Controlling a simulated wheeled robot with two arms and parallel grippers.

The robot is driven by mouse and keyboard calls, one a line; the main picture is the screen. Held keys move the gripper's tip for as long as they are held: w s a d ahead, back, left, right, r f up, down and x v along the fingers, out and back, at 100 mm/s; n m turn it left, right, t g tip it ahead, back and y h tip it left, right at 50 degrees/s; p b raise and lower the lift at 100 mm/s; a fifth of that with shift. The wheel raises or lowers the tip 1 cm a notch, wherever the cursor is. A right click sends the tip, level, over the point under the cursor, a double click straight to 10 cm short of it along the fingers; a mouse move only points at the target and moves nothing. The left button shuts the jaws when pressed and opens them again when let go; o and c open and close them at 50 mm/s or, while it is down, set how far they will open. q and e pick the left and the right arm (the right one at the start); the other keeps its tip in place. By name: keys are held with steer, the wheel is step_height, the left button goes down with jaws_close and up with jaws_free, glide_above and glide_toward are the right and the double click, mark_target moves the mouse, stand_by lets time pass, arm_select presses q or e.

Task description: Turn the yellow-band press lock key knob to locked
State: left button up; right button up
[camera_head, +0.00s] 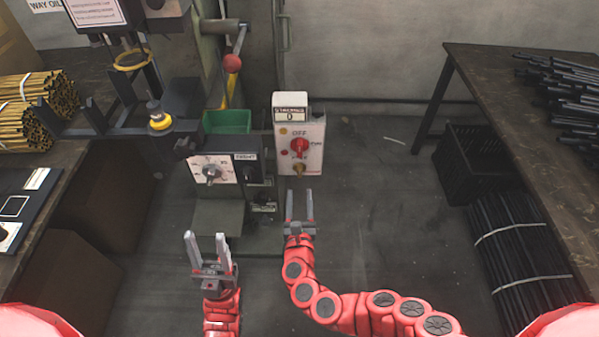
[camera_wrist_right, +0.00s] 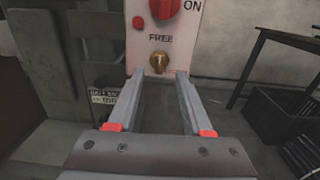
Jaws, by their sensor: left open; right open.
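The press (camera_head: 190,60) stands at the back, with a yellow ring (camera_head: 132,60) on its left side. A pale control box (camera_head: 313,135) on its right carries a red knob (camera_head: 299,147) marked OFF and ON. Below that knob is a small brass key knob (camera_head: 299,169), under the word FREE in the right wrist view (camera_wrist_right: 158,61). My right gripper (camera_head: 299,195) is open and empty, just in front of and below the brass knob; its fingertips (camera_wrist_right: 161,76) frame it, contact unclear. My left gripper (camera_head: 207,240) is open and empty, lower left, in front of the press.
A dial panel (camera_head: 212,171) and a green bin (camera_head: 227,122) are on the press, left of the control box. Tables with rod bundles stand left (camera_head: 40,100) and right (camera_head: 500,75). A black crate (camera_head: 470,165) is under the right table. The floor between is clear.

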mark_target(300, 172)
steer(key=w+b, duration=0.1)
steer(key=w, duration=0.8)
steer(key=shift+c, duration=0.2)
jaws_close()
